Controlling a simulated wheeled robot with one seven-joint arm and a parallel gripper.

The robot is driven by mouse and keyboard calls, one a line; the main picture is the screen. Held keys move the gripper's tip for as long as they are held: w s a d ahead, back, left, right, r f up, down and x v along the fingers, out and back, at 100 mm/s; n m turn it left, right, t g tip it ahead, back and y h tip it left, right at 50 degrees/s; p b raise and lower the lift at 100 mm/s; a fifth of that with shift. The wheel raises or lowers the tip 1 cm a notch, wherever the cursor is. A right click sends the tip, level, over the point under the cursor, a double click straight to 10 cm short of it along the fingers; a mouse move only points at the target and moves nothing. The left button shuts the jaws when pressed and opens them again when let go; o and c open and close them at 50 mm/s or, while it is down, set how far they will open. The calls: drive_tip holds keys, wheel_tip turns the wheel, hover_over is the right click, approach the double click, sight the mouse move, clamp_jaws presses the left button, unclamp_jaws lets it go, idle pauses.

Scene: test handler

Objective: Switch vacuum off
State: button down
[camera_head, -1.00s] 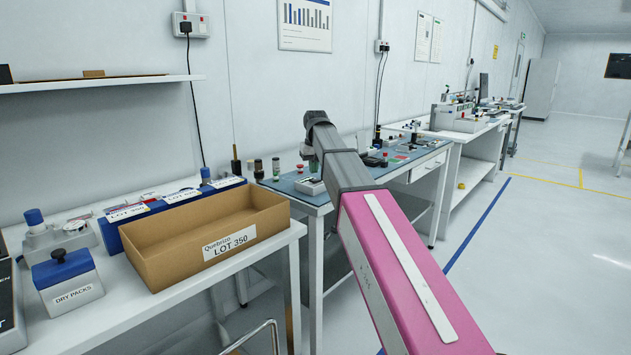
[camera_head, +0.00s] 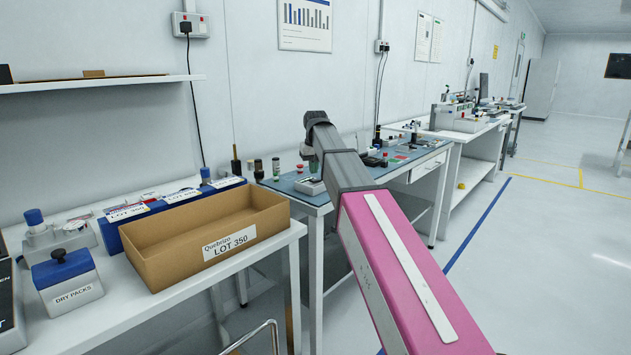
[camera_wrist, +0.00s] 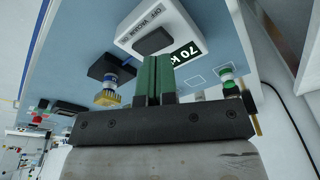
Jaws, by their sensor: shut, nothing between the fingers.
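The vacuum unit is a white box (camera_wrist: 126,38) on the blue bench mat, with a label reading "OFF" and "VACUUM" and a lit display (camera_wrist: 188,52) showing "70 K" and a cut-off letter. Its black switch (camera_wrist: 153,40) stands on the panel beside the label; I cannot tell which way it is set. My gripper (camera_wrist: 156,60) is shut and empty, its green fingertips just in front of the switch in the wrist view; touching or apart, I cannot tell. In the head view the box (camera_head: 311,188) sits below my gripper (camera_head: 314,170), partly hidden by my arm.
A black fitting with a brass end (camera_wrist: 107,97) lies left of the fingers, and a small green-and-white vial (camera_wrist: 228,80) stands right. A cardboard box (camera_head: 172,262) marked LOT 350 stands on the nearer table. The floor at right is clear.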

sight(313, 180)
drive_tip(key=shift+f, duration=1.45)
idle(0.8)
drive_tip(key=shift+r, duration=3.5)
